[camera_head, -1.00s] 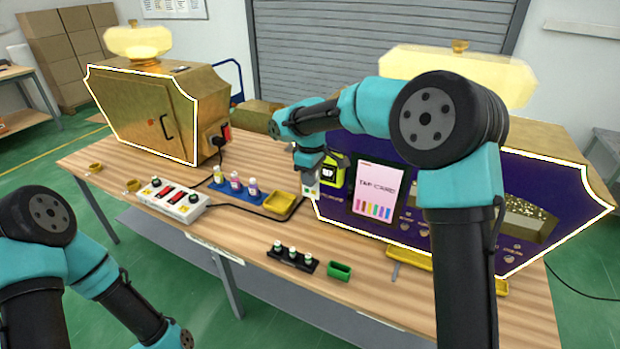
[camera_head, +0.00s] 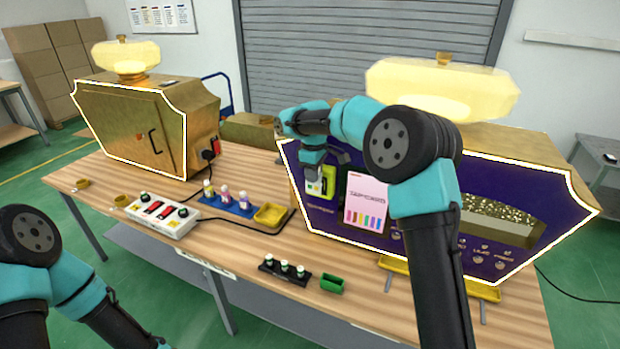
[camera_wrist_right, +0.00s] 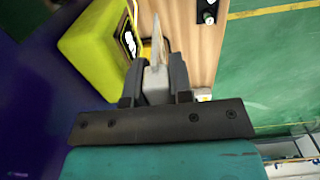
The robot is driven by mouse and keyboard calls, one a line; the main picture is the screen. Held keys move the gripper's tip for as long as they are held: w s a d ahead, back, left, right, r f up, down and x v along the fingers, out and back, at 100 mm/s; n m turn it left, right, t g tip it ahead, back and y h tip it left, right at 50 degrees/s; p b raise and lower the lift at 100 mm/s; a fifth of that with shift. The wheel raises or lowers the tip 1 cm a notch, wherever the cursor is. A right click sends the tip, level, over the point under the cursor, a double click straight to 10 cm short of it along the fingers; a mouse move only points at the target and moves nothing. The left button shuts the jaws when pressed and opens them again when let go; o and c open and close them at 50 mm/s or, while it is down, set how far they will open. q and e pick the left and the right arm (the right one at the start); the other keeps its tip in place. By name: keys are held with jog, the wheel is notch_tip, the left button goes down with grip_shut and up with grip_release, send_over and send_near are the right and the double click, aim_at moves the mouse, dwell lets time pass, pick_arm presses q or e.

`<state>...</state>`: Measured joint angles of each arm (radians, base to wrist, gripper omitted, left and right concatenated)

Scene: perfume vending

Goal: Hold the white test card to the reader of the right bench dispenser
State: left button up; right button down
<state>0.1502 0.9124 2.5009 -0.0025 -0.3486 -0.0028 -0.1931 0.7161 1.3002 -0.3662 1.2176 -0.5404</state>
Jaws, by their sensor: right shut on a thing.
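The right bench dispenser (camera_head: 345,229) has a purple front with a glowing outline, and a yellow-green card reader (camera_head: 329,178) at its left end. My right gripper (camera_head: 314,180) is just in front of the reader and partly covers it. In the right wrist view my right gripper (camera_wrist_right: 156,78) is shut on the thin pale test card (camera_wrist_right: 157,45), seen nearly edge-on. The card stands out past the fingertips beside the reader (camera_wrist_right: 92,45); I cannot tell whether they touch. My left arm shows at the lower left, but its gripper is out of frame.
A lit tap-card screen (camera_head: 365,203) stands right of the reader. A gold dispenser (camera_head: 128,128) is at the left. Between them are a switch box (camera_head: 162,215), a blue bottle rack (camera_head: 228,206) and a yellow tray (camera_head: 271,216). A black rack (camera_head: 285,270) and green tray (camera_head: 332,285) lie in front.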

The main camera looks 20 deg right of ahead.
jog(key=shift+w+d, duration=0.4)
jog(key=shift+w, duration=0.05)
jog(key=shift+s+a, duration=0.1)
dwell(1.1)
jog(key=s+a, duration=0.6)
jog(key=s, duration=0.1)
jog(key=shift+s+a, duration=0.15)
jog(key=shift+s, duration=0.15)
dwell(0.5)
jog(key=shift+f, duration=0.1)
dwell(0.3)
